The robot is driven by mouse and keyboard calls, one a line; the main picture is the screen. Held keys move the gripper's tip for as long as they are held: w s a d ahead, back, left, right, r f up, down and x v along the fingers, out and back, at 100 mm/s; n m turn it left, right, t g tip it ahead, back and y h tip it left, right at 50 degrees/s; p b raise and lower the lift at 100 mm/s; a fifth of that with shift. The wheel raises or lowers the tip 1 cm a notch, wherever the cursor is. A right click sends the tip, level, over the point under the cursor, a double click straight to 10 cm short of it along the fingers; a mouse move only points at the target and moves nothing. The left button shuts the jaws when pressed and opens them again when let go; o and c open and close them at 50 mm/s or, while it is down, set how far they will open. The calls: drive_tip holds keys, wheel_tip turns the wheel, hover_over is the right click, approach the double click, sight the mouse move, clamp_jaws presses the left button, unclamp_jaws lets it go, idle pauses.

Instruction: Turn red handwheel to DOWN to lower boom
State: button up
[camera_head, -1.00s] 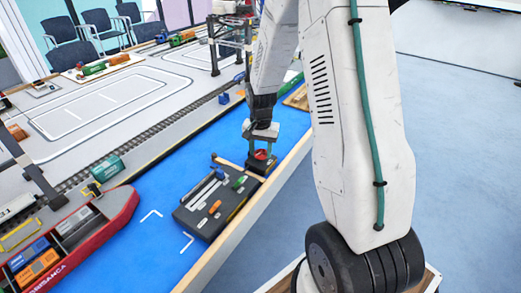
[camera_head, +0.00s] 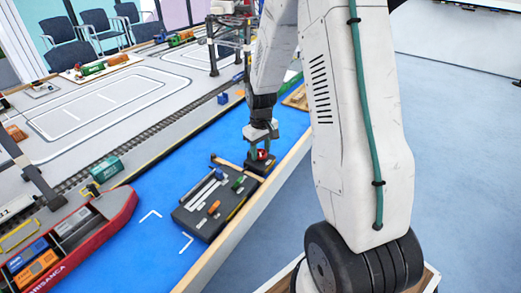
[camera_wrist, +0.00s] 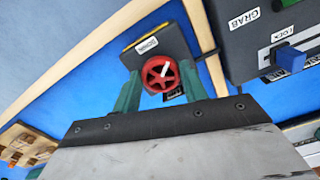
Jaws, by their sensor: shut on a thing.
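The red handwheel (camera_wrist: 155,80) sits on a small dark box (camera_wrist: 158,38) with a yellow edge stripe. A white mark on the wheel runs from its middle toward the upper right. My gripper (camera_wrist: 161,82) is shut on the wheel, with one green finger at each side of its rim. A white label (camera_wrist: 147,45) lies beyond the wheel, its text turned and hard to read; a second label is partly hidden behind the wheel. In the head view my gripper (camera_head: 261,152) reaches down over the box, and the handwheel (camera_head: 263,155) shows as a small red spot.
A dark control panel (camera_head: 190,218) stands beside the box; its labels GRAB and LOCK and a blue lever (camera_wrist: 290,58) show in the wrist view. A wooden table edge (camera_head: 245,220) runs close by. A red model ship (camera_head: 110,215) lies to the left on blue.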

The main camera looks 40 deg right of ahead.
sight(261, 152)
drive_tip(key=n, duration=0.5)
drive_tip(key=shift+w+d+n, duration=0.1)
drive_tip(key=shift+n, duration=2.4)
drive_tip(key=o, duration=1)
drive_tip(key=shift+r, duration=3.95)
